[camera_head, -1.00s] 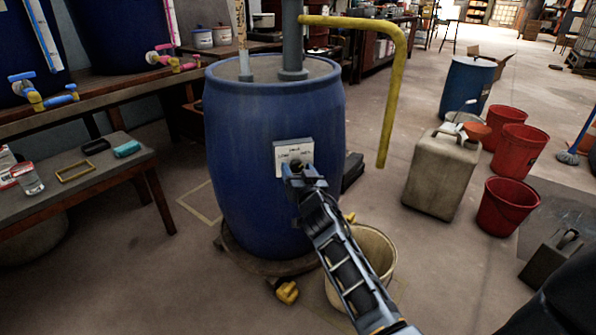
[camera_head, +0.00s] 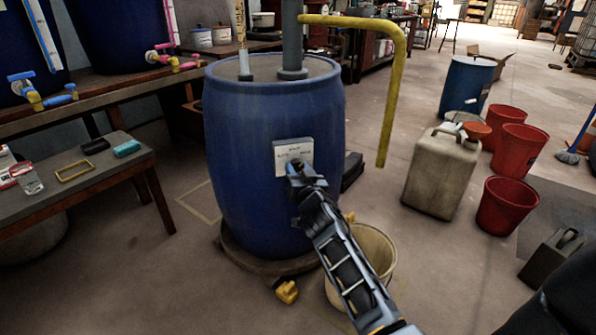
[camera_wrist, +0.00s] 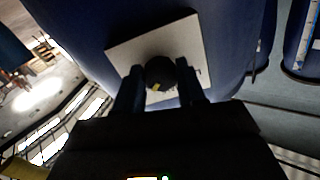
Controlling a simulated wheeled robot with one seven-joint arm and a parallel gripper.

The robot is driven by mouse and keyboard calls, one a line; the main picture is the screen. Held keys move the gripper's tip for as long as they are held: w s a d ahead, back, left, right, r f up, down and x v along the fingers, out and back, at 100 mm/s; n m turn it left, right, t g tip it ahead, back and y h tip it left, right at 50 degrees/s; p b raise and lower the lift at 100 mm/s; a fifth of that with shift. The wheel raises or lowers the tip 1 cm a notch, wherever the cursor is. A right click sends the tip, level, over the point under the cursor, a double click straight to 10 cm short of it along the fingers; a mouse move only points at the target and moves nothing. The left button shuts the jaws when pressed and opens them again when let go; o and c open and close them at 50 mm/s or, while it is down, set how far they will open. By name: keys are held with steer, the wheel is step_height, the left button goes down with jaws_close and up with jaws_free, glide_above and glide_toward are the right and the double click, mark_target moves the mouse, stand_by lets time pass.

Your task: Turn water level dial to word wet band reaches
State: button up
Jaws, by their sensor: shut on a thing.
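The dial (camera_wrist: 160,72) is a dark round knob with a small yellow mark, on a white plate (camera_head: 284,152) fixed to the front of the blue barrel (camera_head: 240,150). Small lettering shows on the plate in the head view, too small to read surely. My gripper (camera_head: 296,172) is shut on the dial, and in the wrist view its two fingers (camera_wrist: 159,84) stand on either side of the knob. A pale stick (camera_head: 240,25) rises from the barrel's lid; no wet band can be made out on it. The dial's pointing direction is unclear.
A yellow bent pipe (camera_head: 392,95) hangs to the right of the barrel. A cream bucket (camera_head: 378,255) stands below my arm, and a yellow object (camera_head: 287,292) lies on the floor. A jerrycan (camera_head: 435,180) and red buckets (camera_head: 508,205) stand to the right. A low bench (camera_head: 100,180) is at left.

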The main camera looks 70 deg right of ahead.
steer(key=shift+n, duration=0.3)
steer(key=n, duration=0.9)
steer(key=shift+p, duration=0.3)
steer(key=n+p, duration=0.1)
steer(key=n, duration=0.4)
steer(key=shift+s+n, duration=0.1)
steer(key=shift+n, duration=0.3)
steer(key=n, duration=0.4)
steer(key=shift+n+p, duration=0.3)
steer(key=o, duration=1.1)
steer(key=shift+r, duration=0.1)
steer(key=shift+c, duration=0.2)
